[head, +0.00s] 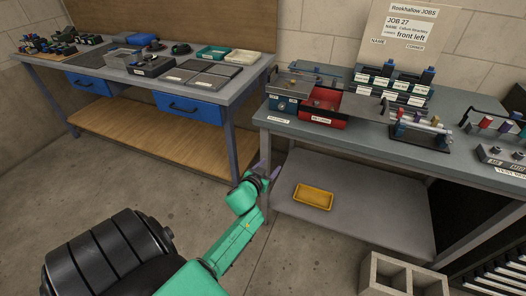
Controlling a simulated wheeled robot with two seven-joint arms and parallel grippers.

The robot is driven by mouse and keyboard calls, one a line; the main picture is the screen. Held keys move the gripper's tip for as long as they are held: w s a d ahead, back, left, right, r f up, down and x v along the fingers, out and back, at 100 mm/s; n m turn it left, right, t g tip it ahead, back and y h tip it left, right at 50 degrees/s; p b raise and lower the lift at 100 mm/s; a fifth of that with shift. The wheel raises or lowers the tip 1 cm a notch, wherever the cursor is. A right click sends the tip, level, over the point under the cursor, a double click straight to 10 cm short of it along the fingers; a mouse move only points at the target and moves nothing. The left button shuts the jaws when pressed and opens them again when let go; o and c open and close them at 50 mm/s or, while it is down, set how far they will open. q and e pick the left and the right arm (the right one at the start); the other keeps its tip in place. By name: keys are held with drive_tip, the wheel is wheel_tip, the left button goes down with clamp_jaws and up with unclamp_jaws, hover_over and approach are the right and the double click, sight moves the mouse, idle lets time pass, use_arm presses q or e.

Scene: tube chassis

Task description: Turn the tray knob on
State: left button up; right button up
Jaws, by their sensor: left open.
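I cannot make out a tray knob for certain at this size. A red open tray (326,121) with a white label stands on the right workbench, and a dark blue box (284,103) with labels is beside it on the left. My left gripper (268,174) is at the end of the green arm, by the right workbench's front left leg and below its top. It is open, with nothing seen between its fingers. The right gripper is not in view.
The right workbench (338,134) also carries a tube chassis (424,132) on a stand, labelled racks and a job sign (402,32). A yellow tray (313,196) lies on its lower shelf. Another bench (95,73) with blue drawers stands left. A concrete block (400,276) is on the floor.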

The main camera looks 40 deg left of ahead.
use_arm(q)
drive_tip(key=s+d+f+g+h+p, duration=0.1)
drive_tip(key=s+f, duration=0.3)
drive_tip(key=f, duration=0.4)
drive_tip(key=s+d+f+m+g, duration=0.1)
drive_tip(key=s+d+f+g, duration=0.2)
drive_tip(key=f, duration=0.5)
drive_tip(key=shift+s+d+h+p, duration=0.35)
drive_tip(key=shift+s+h+p, duration=0.05)
drive_tip(key=shift+s, duration=0.4)
drive_tip(key=shift+f, duration=0.1)
drive_tip(key=s+d+f+m+g, duration=0.1)
drive_tip(key=s+d+f+g, duration=0.1)
drive_tip(key=s+f, duration=0.4)
drive_tip(key=s+d+f+m+g+h, duration=0.1)
drive_tip(key=s+f+g, duration=0.3)
drive_tip(key=s, duration=1.1)
drive_tip(key=s+d+f+m+g, duration=0.1)
drive_tip(key=s+d+f+g, duration=0.1)
drive_tip(key=s+f, duration=0.7)
drive_tip(key=shift+s+d+g+h, duration=0.35)
drive_tip(key=shift+s+d, duration=0.35)
drive_tip(key=shift+s, duration=0.4)
drive_tip(key=shift+r, duration=0.1)
